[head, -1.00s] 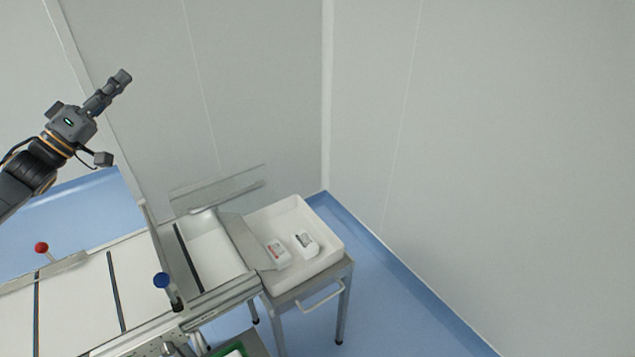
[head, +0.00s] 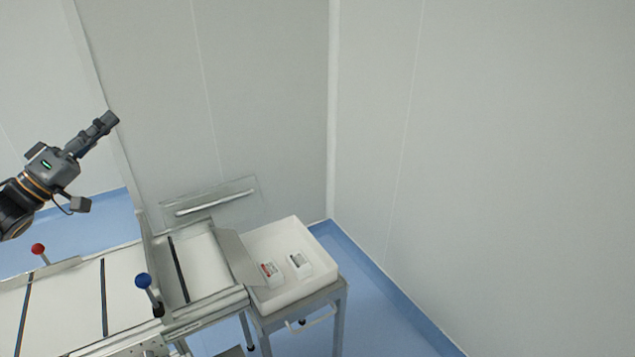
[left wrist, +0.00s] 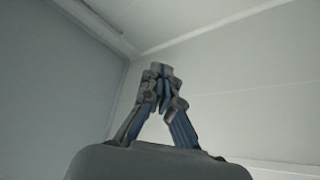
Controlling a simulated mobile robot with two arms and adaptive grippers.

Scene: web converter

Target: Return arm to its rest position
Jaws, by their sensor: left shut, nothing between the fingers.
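My left arm comes in from the left in the head view, and its gripper (head: 108,120) is raised in the air above the conveyor, pointing up and to the right. In the left wrist view the two fingers of the left gripper (left wrist: 158,72) meet at their tips, with nothing between them. Only the room's walls and ceiling show behind them. My right gripper is not in either view.
Below is a white conveyor (head: 125,290) with a red-knobbed lever (head: 38,249) and a blue-knobbed lever (head: 143,281). A white tray (head: 325,268) with two small packs (head: 299,264) stands on a metal cart at its end. Plain walls enclose the corner.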

